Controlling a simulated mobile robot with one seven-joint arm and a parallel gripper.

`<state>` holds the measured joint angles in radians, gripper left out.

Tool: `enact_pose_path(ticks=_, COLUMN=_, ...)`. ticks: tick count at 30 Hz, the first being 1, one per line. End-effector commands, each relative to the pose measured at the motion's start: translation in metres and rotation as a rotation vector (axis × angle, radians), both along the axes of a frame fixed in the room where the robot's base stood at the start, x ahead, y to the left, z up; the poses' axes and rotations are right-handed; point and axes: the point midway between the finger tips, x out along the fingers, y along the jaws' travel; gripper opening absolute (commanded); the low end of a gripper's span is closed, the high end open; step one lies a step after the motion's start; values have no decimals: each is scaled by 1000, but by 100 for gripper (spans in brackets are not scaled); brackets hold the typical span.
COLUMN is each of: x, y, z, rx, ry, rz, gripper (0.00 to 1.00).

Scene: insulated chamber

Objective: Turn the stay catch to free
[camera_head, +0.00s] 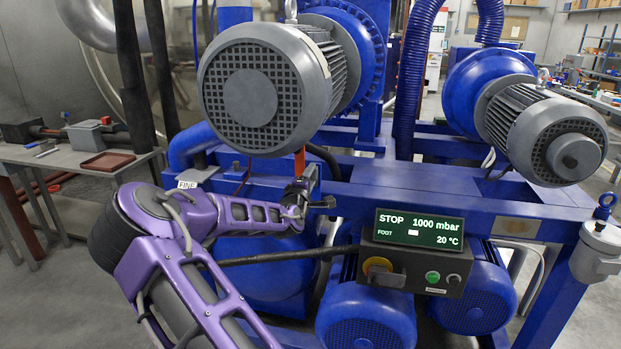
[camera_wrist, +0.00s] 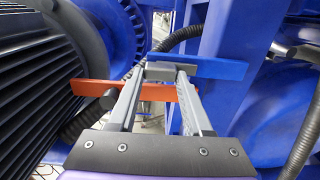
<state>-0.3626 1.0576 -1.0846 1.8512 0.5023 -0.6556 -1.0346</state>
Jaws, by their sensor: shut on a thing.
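My gripper (camera_wrist: 160,75) reaches in between the large grey motor and the blue frame. In the wrist view its two grey fingers are shut on a small grey piece (camera_wrist: 159,69), which appears to be the stay catch; the fingertips partly hide it. A flat blue bar (camera_wrist: 218,69) lies at the fingertips and runs off to the right. An orange-red bar (camera_wrist: 88,87) crosses just behind the fingers, with a dark round knob (camera_wrist: 109,98) close to the left finger. In the head view my gripper (camera_head: 303,190) is small, beside the upright orange bar (camera_head: 299,163). No catch marking is readable.
The large grey motor (camera_head: 252,88) hangs close above and left of my gripper. A blue frame beam (camera_head: 450,205) runs to the right. A control box (camera_head: 417,262) reads STOP, 1000 mbar, 20 °C. A dark hose (camera_wrist: 178,38) passes behind the fingertips. A side table (camera_head: 78,158) stands left.

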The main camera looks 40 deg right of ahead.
Motion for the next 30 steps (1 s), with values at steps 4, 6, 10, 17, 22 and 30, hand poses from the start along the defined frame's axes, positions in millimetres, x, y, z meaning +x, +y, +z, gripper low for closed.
enact_pose_path(ticks=4, x=-1, y=0, z=-1, rx=-13, ry=19, rz=-1, gripper=0)
enact_pose_path(ticks=6, x=-1, y=0, z=-1, rx=-16, ry=22, rz=-1, gripper=0)
enact_pose_path(ticks=10, x=-1, y=0, z=-1, rx=-17, ry=23, rz=-2, gripper=0)
enact_pose_path(ticks=17, x=-1, y=0, z=-1, rx=-17, ry=23, rz=-1, gripper=52)
enact_pose_path(ticks=22, x=0, y=0, z=-1, rx=-17, ry=21, rz=-1, gripper=80)
enact_pose_path(ticks=30, x=0, y=0, z=0, rx=-16, ry=20, rz=0, gripper=80)
